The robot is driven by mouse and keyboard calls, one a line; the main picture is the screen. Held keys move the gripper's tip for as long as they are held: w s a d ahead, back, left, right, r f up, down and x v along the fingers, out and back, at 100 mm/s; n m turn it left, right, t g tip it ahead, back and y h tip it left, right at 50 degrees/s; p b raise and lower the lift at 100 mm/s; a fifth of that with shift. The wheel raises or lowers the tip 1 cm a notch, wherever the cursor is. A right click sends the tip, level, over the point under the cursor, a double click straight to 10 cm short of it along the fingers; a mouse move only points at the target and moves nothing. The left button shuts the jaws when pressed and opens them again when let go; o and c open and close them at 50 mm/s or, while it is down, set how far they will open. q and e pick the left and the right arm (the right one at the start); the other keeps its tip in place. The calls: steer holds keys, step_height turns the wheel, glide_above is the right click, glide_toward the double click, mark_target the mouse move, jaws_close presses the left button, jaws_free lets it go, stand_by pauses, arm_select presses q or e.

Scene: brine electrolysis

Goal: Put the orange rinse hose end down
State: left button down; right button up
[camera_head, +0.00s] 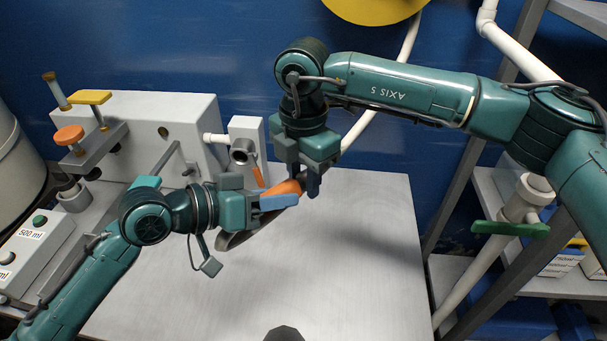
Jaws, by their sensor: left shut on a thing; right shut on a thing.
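The orange hose end (287,187) is held above the pale worktop, near the middle of the view. My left gripper (279,202) reaches in from the left and its blue-tipped fingers are shut on the orange piece from the side. My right gripper (312,184) points down from above and is shut at the orange piece's right, darker end. The two grippers are close together, and their fingers hide much of the held piece. A grey curved metallic thing (236,240) shows below the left gripper; whether it joins the orange piece I cannot tell.
The worktop (350,270) is clear in front and to the right. A grey bench unit (160,125) with orange and yellow knobs stands at the left. A white fixture (247,135) with a small orange part stands behind the grippers. A shelf rack (455,190) is at the right.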

arm_select(q)
steer(key=c, duration=1.3)
jaws_free()
steer(key=shift+s+d, duration=0.15)
steer(key=shift+s, duration=0.05)
steer(key=shift+o, duration=1.4)
